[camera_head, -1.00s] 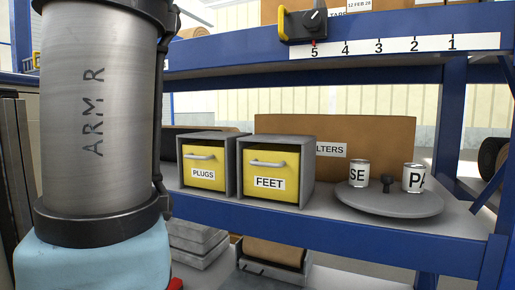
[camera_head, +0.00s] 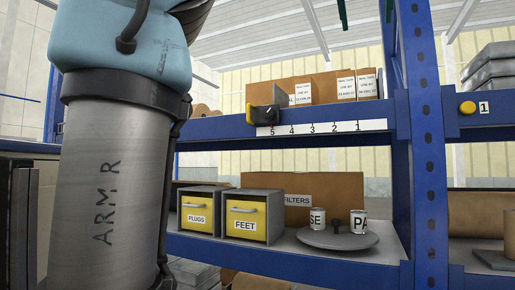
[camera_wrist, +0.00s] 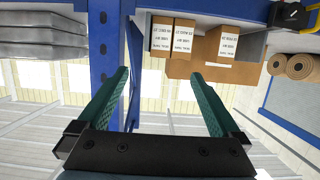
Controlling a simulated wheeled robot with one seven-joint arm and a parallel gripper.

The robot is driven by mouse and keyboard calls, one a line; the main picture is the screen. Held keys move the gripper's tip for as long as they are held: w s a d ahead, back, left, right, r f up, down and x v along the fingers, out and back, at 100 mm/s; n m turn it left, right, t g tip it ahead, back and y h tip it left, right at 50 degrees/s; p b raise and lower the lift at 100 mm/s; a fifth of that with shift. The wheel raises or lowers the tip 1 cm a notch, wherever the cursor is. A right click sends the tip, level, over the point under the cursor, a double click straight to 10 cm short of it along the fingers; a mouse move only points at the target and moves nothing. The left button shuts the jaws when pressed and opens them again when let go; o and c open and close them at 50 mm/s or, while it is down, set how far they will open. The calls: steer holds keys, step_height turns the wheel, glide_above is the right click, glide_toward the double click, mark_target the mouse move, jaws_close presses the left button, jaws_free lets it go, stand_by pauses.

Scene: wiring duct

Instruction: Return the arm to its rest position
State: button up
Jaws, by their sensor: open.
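My gripper (camera_wrist: 160,95) shows in the wrist view with its two green fingers spread wide and nothing between them. It is in free air in front of the shelving, with a blue upright (camera_wrist: 105,45) and labelled cardboard boxes (camera_wrist: 180,45) beyond the fingers. In the head view my arm, marked ARM R, rises along the left side. Two dark green tips at the top edge of the head view look like the finger ends (camera_head: 343,12); the rest of the gripper is out of that view.
The blue shelf (camera_head: 300,262) holds closed yellow drawers PLUGS (camera_head: 197,220) and FEET (camera_head: 245,225), a FILTERS box (camera_head: 335,190) and a grey turntable (camera_head: 335,240) with two cans. A selector knob (camera_head: 262,115) sits on the upper beam. A yellow button (camera_head: 467,108) is on the right beam.

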steer(key=w+f+g+y, duration=0.1)
steer(key=w+f, duration=0.2)
steer(key=f, duration=0.3)
steer(key=w+f+m+g+y, duration=0.1)
steer(key=w+f, duration=0.2)
steer(key=f, duration=0.4)
steer(key=w+f+g+y, duration=0.1)
steer(key=w+f, duration=0.3)
steer(key=f, duration=0.2)
steer(key=w+a+f+g+y, duration=0.15)
steer(key=a+f, duration=0.35)
steer(key=f, duration=0.6)
steer(key=w+a+f+g, duration=0.2)
steer(key=w+a+f, duration=0.15)
steer(key=f, duration=0.65)
steer(key=s+a+f+n+g+y, duration=0.1)
steer(key=s+a+f, duration=0.1)
steer(key=a+f, duration=0.45)
steer(key=s+a+f+n+g, duration=0.15)
steer(key=a+f, duration=0.25)
steer(key=f, duration=0.5)
steer(key=s+a+f+n+g+b, duration=0.1)
steer(key=s+a+f+n+g, duration=0.1)
steer(key=s+a+f, duration=0.9)
step_height(320, 180, down, 4)
steer(key=shift+s+r+g, duration=0.15)
steer(key=shift+s+g, duration=0.15)
steer(key=shift+s, duration=0.9)
